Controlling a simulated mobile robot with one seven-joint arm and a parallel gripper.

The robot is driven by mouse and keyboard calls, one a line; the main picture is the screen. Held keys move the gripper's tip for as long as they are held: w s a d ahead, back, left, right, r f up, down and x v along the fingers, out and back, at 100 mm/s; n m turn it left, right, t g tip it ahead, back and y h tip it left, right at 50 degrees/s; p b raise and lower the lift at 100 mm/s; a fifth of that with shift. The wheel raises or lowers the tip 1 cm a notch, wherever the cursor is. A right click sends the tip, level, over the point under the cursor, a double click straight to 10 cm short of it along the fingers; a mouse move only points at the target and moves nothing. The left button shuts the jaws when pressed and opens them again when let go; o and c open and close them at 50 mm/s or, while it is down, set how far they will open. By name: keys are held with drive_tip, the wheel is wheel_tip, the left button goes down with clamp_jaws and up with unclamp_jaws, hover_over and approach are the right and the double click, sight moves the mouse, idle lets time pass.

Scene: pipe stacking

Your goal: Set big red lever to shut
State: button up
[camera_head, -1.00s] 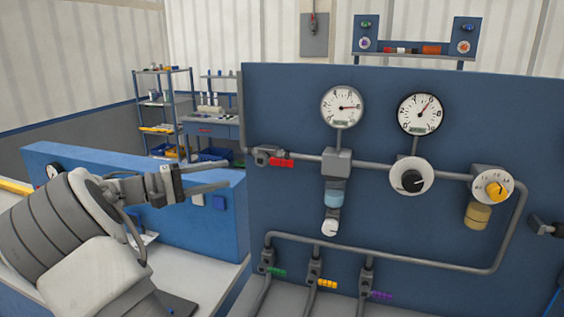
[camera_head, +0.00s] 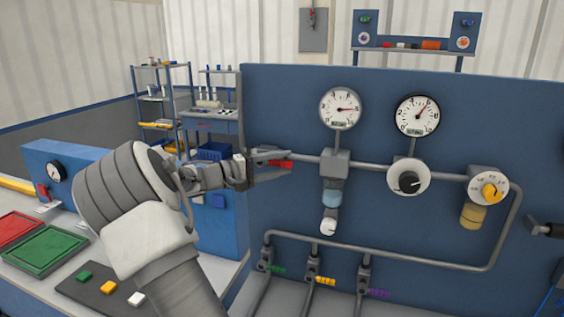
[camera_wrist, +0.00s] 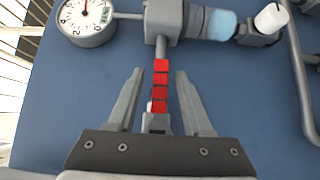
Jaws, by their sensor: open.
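The big red lever (camera_head: 281,164) sits on the upper pipe at the left of the blue panel. In the head view it lies along the pipe, partly hidden by my gripper (camera_head: 284,163). In the wrist view the red lever (camera_wrist: 161,86) is a segmented handle running from its valve up along the pipe. My gripper (camera_wrist: 157,78) is open there, one finger on each side of the lever, with visible gaps on both sides.
The upper pipe leads right to a grey block (camera_head: 335,161), a black knob (camera_head: 409,181) and a yellow knob (camera_head: 491,191). Two gauges (camera_head: 341,108) (camera_head: 417,115) stand above it. Green, yellow and purple levers (camera_head: 326,281) sit lower. A blue low wall (camera_head: 215,235) is at left.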

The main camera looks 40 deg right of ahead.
drive_tip(key=shift+s+d, duration=0.1)
drive_tip(key=shift+d, duration=0.15)
clamp_jaws()
idle(1.4)
